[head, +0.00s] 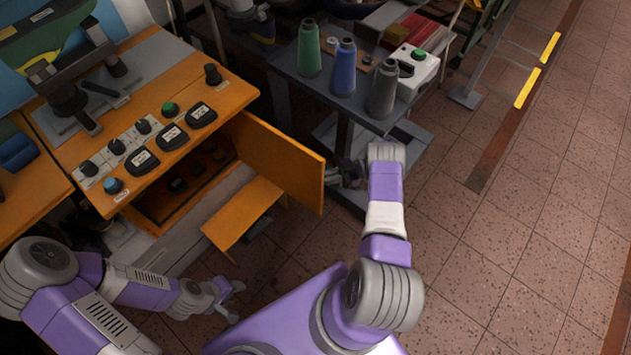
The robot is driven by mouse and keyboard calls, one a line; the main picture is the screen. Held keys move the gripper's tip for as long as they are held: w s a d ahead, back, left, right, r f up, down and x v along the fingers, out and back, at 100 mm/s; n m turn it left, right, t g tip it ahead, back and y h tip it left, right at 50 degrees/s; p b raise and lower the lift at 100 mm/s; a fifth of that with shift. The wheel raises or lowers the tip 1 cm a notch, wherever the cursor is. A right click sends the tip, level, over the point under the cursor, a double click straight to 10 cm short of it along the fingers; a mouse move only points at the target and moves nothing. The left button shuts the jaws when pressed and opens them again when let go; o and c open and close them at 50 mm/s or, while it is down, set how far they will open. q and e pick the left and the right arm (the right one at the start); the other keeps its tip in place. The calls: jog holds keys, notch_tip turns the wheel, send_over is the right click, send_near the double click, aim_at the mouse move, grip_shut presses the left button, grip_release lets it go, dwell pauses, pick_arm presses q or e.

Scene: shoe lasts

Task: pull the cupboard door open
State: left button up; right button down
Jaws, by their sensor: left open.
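The cupboard door (283,165) is an orange panel on the right side of the orange cupboard (237,95). It stands swung outward, and the dark inside of the cupboard shows to its left. My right gripper (345,176) is dark and small, just right of the door's free edge. It is partly hidden by my own arm, and I cannot tell whether it touches the door or how its jaws stand. My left gripper (238,301) is open and empty, low over the floor, in front of the cupboard and apart from the door.
A low orange bench-like panel (240,218) stands in front of the cupboard opening. A dark table (315,82) with green, blue and grey thread cones stands behind the door. Gauges and knobs cover the cupboard's top.

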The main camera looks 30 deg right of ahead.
jog(key=shift+w+a+r, duration=0.15)
jog(key=shift+w+r, duration=0.05)
jog(key=shift+w, duration=0.4)
jog(key=c, duration=1.2)
grip_release()
jog(key=shift+o, duration=0.2)
jog(key=shift+s+f, duration=0.1)
jog(key=shift+s, duration=0.05)
jog(key=v, duration=0.7)
jog(key=shift+d, duration=0.4)
jog(key=shift+s, duration=0.1)
